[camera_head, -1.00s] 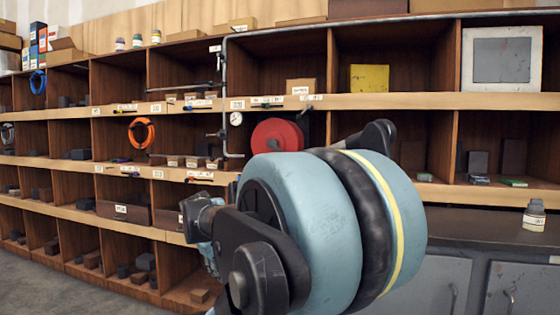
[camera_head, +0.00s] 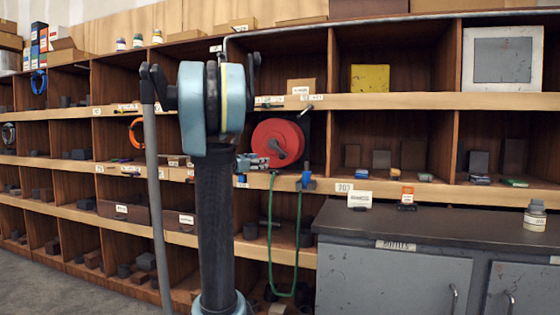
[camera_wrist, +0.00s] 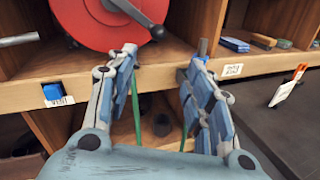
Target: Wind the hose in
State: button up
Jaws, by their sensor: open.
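The red hose reel (camera_head: 272,138) sits in a shelf compartment, with a dark crank (camera_head: 279,149) on its face. It fills the upper left of the wrist view (camera_wrist: 75,22), where the crank ends in a dark knob (camera_wrist: 157,32). A green hose (camera_head: 271,235) hangs below the shelf edge in a long loop. A blue fitting (camera_head: 306,177) is at the loop's right end, by the shelf edge. My gripper (camera_wrist: 164,58) is open and empty, in front of and just below the reel, its fingertips apart from the knob. Green hose shows behind both fingers.
A dark bench top (camera_head: 430,222) over grey cabinets stands at the right, with small labelled cards (camera_head: 359,200) and a jar (camera_head: 535,214). The wooden shelf edge (camera_wrist: 250,64) crosses just beyond my fingers. Compartments around hold small boxes and blocks.

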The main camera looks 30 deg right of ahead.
aim_at(280, 157)
jog(key=shift+n, duration=0.3)
jog(key=x, duration=1.8)
jog(key=shift+w+a+r, duration=0.1)
jog(key=shift+w+r, duration=0.2)
jog(key=shift+r, duration=0.1)
jog(key=shift+c, duration=0.6)
grip_shut()
